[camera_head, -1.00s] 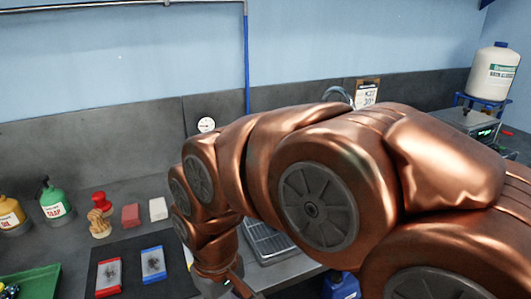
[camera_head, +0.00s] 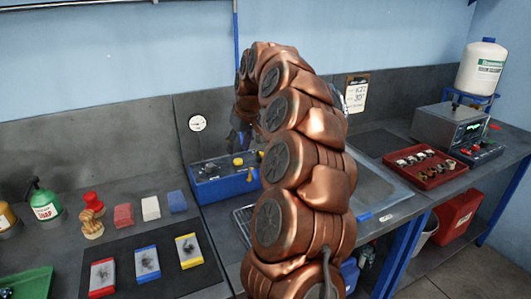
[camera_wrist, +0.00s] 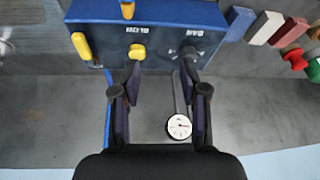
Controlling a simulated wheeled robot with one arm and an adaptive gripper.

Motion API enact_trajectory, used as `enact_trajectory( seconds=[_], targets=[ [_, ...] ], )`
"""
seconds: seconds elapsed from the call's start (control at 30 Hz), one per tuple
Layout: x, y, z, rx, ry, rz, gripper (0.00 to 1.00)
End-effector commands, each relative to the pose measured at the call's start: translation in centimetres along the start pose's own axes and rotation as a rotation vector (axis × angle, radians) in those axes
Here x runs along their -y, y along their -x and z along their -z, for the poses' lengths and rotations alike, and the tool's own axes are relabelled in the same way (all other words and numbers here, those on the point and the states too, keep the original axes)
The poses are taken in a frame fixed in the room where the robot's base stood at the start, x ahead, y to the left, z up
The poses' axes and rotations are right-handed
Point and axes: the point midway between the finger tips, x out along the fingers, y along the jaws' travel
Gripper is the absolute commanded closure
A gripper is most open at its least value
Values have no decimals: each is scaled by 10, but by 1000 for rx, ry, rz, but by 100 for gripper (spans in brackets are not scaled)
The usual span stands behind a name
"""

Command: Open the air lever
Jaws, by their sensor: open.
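A blue box (camera_head: 225,182) with yellow knobs stands on the bench against the back wall; it also fills the top of the wrist view (camera_wrist: 165,38). On it the wrist view shows a yellow knob (camera_wrist: 137,52), a dark knob (camera_wrist: 189,54), a yellow handle (camera_wrist: 82,45) and another yellow piece (camera_wrist: 127,9). Upside-down white labels are too small to read surely, so I cannot tell which is the air lever. My gripper (camera_wrist: 162,92) is open and empty, its fingers apart below the two knobs in the wrist view. In the head view it is dark and partly hidden (camera_head: 240,135).
A round gauge (camera_head: 197,123) is on the back wall. Coloured blocks (camera_head: 150,207) and a dark mat (camera_head: 125,279) lie left of the box.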

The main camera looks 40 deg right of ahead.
Motion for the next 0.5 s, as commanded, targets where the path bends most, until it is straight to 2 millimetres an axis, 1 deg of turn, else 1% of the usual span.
enact_trajectory(
  seconds=[0.03,0.1,0.2,0.3,0.33,0.4,0.5],
  targets=[
    [-26,-3,4,-12,-32,-21,56],
    [-56,-6,6,-22,-66,-46,56],
    [-88,-7,6,-33,-100,-78,56],
    [-109,-8,5,-39,-124,-99,56],
    [-112,-8,5,-40,-128,-103,56],
    [-118,-9,4,-41,-133,-108,56],
    [-119,-12,4,-40,-134,-110,56]
  ],
)
